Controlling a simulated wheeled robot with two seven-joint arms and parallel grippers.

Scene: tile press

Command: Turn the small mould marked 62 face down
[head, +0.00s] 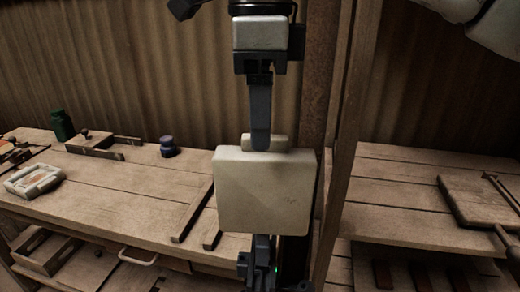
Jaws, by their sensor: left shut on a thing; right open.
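A pale cream, square block (262,192), which I take to be the small mould, is held up in the middle of the head view. A plain broad side faces me and a short pale stub (278,142) sticks up from its top edge. No number 62 can be read. My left gripper (262,240) is below the block and shut on it; its fingertips are mostly hidden. My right gripper (261,140) comes down from above and is open. Its visible finger overlaps the stub; I cannot tell whether they touch.
A workbench (110,190) at left carries a white frame (35,179), a green bottle (62,125), a dark jar (168,147) and wooden pieces. A wooden post (345,140) stands right of the block. The right bench (390,190) holds a board (475,198); its left part is clear.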

